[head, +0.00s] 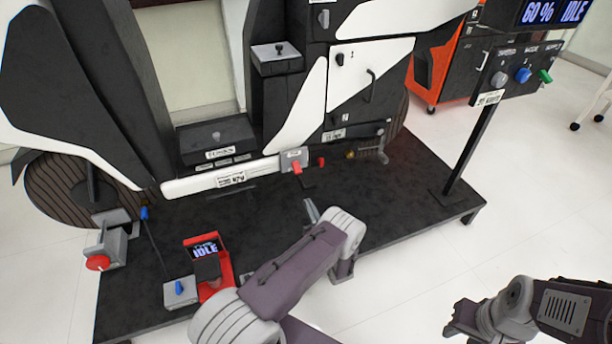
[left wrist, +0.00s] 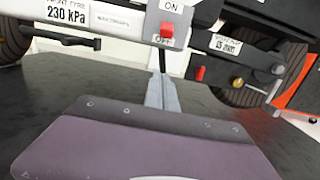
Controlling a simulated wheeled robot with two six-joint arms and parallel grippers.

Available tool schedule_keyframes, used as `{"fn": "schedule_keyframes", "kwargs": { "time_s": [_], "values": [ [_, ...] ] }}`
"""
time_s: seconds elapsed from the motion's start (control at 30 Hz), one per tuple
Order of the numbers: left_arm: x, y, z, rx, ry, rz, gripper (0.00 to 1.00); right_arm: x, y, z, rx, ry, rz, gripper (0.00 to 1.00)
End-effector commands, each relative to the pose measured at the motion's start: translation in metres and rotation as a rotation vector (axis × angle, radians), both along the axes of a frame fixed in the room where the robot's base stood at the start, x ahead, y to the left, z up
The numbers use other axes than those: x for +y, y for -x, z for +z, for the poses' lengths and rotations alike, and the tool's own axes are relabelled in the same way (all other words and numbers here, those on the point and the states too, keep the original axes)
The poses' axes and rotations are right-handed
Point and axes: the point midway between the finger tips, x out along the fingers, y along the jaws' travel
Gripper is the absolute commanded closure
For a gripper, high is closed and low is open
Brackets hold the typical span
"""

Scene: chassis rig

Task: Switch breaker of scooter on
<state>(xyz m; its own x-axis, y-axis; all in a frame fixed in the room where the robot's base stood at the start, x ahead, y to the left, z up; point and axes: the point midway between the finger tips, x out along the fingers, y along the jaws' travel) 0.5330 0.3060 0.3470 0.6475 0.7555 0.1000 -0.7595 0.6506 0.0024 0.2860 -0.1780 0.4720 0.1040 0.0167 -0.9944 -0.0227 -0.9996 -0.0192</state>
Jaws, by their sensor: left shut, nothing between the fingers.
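The scooter's breaker is a light plate (head: 294,155) with a red lever (head: 297,168) on the lower white rail. In the left wrist view the red lever (left wrist: 167,30) sits between the ON label above and the OFF label below, and it points down at OFF. My left gripper (head: 310,207) is shut and empty, below and in front of the lever.
The scooter stands on a dark platform (head: 400,215). A second red knob (head: 321,162) is right of the breaker. A control post (head: 470,145) rises at right.

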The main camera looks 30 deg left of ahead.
Motion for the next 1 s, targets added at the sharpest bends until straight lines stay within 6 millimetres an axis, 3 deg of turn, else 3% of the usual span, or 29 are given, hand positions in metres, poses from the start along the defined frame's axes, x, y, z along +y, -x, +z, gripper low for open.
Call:
{"fn": "schedule_keyframes", "kwargs": {
  "time_s": [0.37,0.77,0.83,1.0],
  "values": [
    [0.007,-0.006,0.0,-0.005,0.001,0.004,1.0,0.0,0.0,-0.007,0.0,0.0,0.0,0.64],
    [0.071,-0.06,0.005,-0.007,0.002,0.005,1.0,0.0,0.0,-0.054,0.0,0.0,0.0,0.64],
    [0.078,-0.067,0.011,-0.007,0.0,0.003,1.0,0.0,0.0,-0.06,0.0,0.0,0.0,0.64],
    [0.066,-0.059,0.037,-0.005,0.0,0.001,1.0,0.0,0.0,-0.064,0.0,0.0,0.0,0.64]
  ]
}}
